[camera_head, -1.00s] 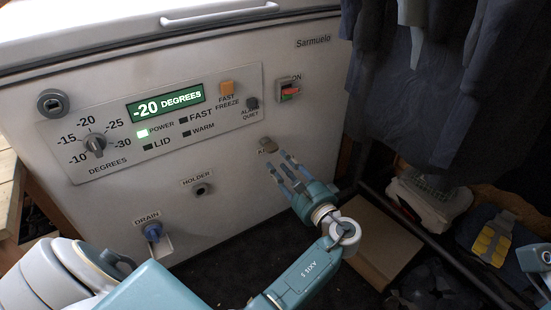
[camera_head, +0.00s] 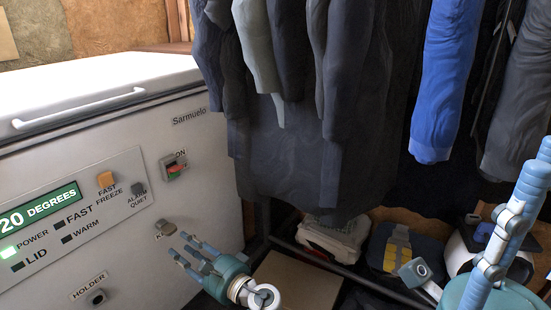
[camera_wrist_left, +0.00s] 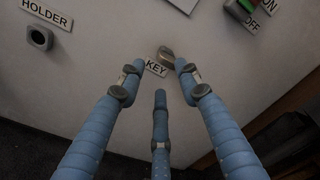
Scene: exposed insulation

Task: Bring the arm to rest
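My left gripper (camera_head: 190,247) is in front of the white freezer's lower right panel, near the small metal key knob (camera_head: 166,229) labelled KEY. In the left wrist view, its three blue fingers (camera_wrist_left: 157,76) are spread, with nothing between them. The key knob (camera_wrist_left: 166,56) shows just beyond the fingertips; I cannot tell whether they touch it. My right gripper (camera_head: 522,205) stands at the right edge of the head view, a long blue finger pointing up. Much of it is cut off, so its opening does not show.
The freezer (camera_head: 130,130) fills the left, with a green display (camera_head: 40,208) and an ON switch (camera_head: 174,165). Dark clothes (camera_head: 290,140) and a blue sleeve (camera_head: 445,80) hang at the right. A cardboard box (camera_head: 297,278) and several items lie below them.

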